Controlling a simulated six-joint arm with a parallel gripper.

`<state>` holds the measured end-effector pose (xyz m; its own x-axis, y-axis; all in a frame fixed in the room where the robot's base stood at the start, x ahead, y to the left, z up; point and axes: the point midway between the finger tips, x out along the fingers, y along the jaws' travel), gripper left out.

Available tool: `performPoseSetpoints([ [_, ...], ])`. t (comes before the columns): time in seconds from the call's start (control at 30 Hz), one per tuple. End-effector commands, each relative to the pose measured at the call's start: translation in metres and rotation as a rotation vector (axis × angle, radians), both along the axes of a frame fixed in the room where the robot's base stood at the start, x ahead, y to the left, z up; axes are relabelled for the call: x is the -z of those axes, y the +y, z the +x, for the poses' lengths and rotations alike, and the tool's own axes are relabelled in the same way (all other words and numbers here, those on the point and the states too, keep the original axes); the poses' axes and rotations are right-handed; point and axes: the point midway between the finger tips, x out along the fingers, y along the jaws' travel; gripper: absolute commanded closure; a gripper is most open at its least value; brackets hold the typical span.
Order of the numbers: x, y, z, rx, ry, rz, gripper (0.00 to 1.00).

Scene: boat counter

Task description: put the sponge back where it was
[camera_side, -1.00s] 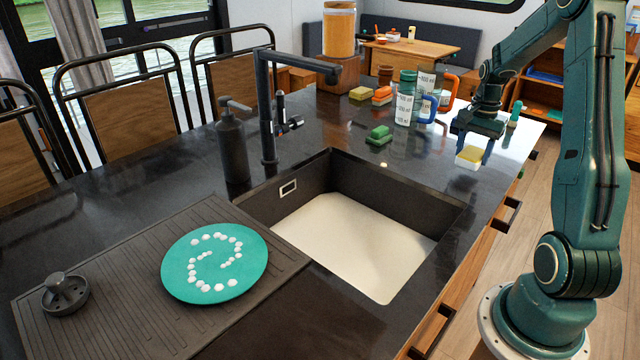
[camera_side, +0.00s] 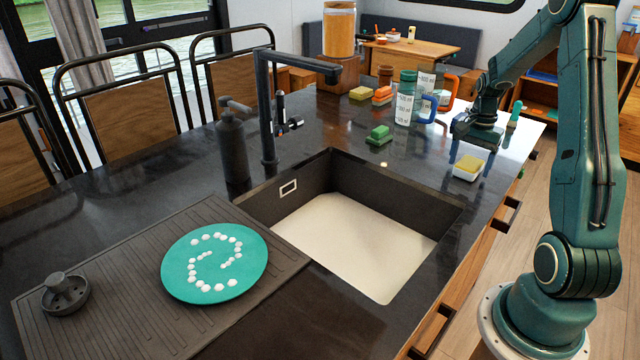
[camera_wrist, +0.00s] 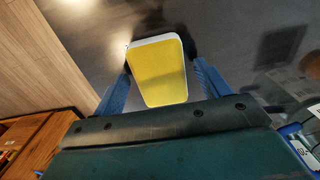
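A yellow sponge (camera_side: 469,163) with a white layer or shallow white dish under it is at the right end of the counter, beyond the sink's right corner. It fills the middle of the wrist view (camera_wrist: 160,75). My gripper (camera_side: 471,160) points down over it. Its blue fingers stand apart on either side of the sponge, and narrow gaps seem to show between fingers and sponge in the wrist view. The sponge appears to rest at counter level; its underside is hidden.
A green sponge (camera_side: 378,134), an orange one (camera_side: 382,96) and another yellow one (camera_side: 360,93) lie farther back. Measuring cups (camera_side: 405,100) stand close behind my gripper. The sink (camera_side: 350,240) is to the left and front. The counter edge is near on the right.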

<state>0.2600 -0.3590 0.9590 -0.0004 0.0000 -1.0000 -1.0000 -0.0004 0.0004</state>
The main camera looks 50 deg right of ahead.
Motion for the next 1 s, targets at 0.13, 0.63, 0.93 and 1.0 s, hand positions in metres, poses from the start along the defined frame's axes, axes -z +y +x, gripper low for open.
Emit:
performPoseSetpoints([
  [0.13, 0.000, 0.000, 0.000, 0.000, 0.000, 0.000, 0.25],
  [0.63, -0.043, -0.001, 0.001, 0.000, -0.003, -0.004, 0.25],
  [0.93, -0.091, -0.001, 0.000, 0.000, -0.002, -0.003, 0.25],
  [1.0, -0.101, -0.001, 0.000, 0.000, -0.003, -0.004, 0.25],
])
